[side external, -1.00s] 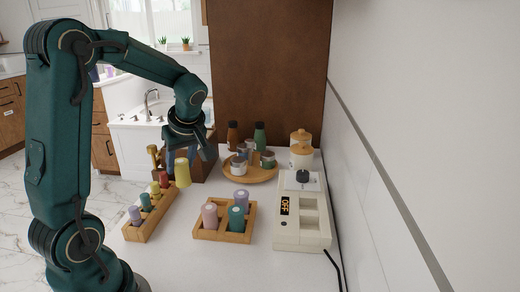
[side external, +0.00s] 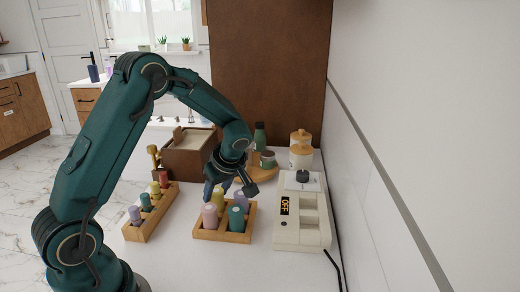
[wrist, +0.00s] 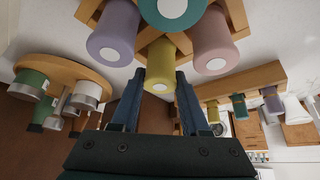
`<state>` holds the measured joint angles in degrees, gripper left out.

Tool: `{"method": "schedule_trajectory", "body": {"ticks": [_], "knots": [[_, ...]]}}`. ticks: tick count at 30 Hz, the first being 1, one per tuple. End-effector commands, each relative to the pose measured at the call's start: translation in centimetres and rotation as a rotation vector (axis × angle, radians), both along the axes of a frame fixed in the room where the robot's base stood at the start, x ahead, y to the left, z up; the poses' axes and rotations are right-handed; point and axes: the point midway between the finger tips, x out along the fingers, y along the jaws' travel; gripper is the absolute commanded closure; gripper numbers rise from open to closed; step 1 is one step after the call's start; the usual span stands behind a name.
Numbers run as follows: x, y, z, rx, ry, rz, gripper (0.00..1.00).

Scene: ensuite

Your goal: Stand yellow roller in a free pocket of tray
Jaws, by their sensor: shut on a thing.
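The yellow roller (wrist: 165,65) is upright between the two fingers of my gripper (wrist: 160,100), which are shut on it. In the side view my gripper (side external: 218,188) is low at the far left pocket of the wooden tray (side external: 222,238). The tray's other pockets hold a pink roller (side external: 210,216), a teal roller (side external: 236,218) and a purple roller (side external: 240,201).
A wooden rack (side external: 145,228) with several small coloured rollers stands left of the tray. A white device (side external: 302,220) reading OFF stands at right. Behind are a brown box (side external: 188,155), a round board (side external: 262,175) with jars, and a green bottle (side external: 260,136).

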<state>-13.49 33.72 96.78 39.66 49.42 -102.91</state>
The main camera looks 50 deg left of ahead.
Motion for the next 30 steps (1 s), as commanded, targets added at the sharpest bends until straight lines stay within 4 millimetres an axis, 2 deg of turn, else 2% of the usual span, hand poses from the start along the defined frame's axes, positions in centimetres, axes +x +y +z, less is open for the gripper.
{"method": "schedule_trajectory", "body": {"ticks": [6, 7, 9, 20, 26, 30], "knots": [[0.0, 0.0, -0.2, 0.0, 0.001, 0.0, 1.0], [0.0, 0.0, -0.3, 0.0, 0.0, -0.001, 0.51], [0.0, 0.0, -0.2, 0.0, 0.0, -0.001, 0.25], [0.0, 0.0, 0.0, 0.0, -0.001, 0.0, 0.25], [0.2, -1.2, 2.3, 0.002, -0.007, -0.003, 0.25], [0.2, -2.7, 4.9, 0.002, -0.009, -0.005, 0.25]]}}
